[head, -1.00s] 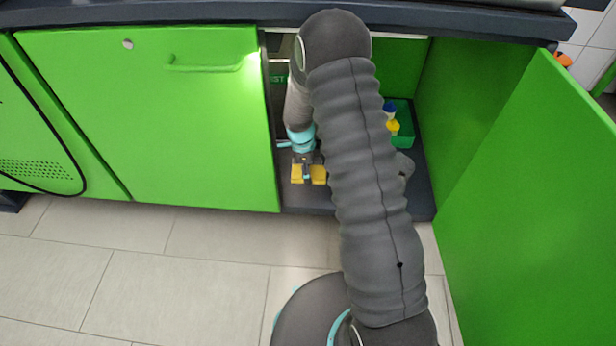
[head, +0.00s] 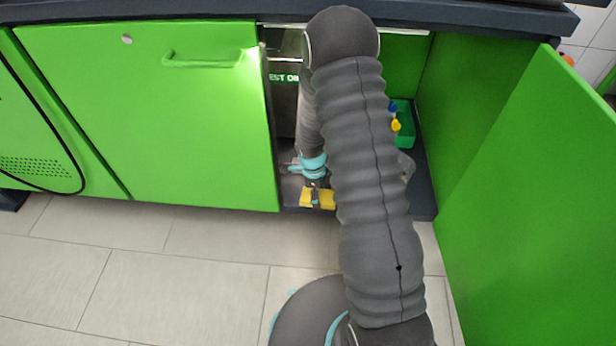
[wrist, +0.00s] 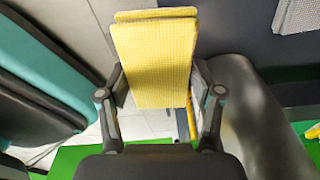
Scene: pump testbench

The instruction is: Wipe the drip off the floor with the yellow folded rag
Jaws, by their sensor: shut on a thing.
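The yellow folded rag (head: 318,199) is at the front edge of the open cabinet's dark floor in the head view. My gripper (head: 316,184) is shut on it from above. In the wrist view the rag (wrist: 153,55) is a stacked, textured yellow pad between the two fingers of my gripper (wrist: 158,85). I cannot tell whether the rag touches the cabinet floor. No drip shows in either view; my arm hides much of the cabinet interior.
The cabinet floor (head: 422,190) is dark. A green tray (head: 404,128) with blue and yellow items stands at its right. A closed green door (head: 150,120) bounds the left; an open green door (head: 530,200) stands right. Light floor tiles (head: 170,285) lie clear in front.

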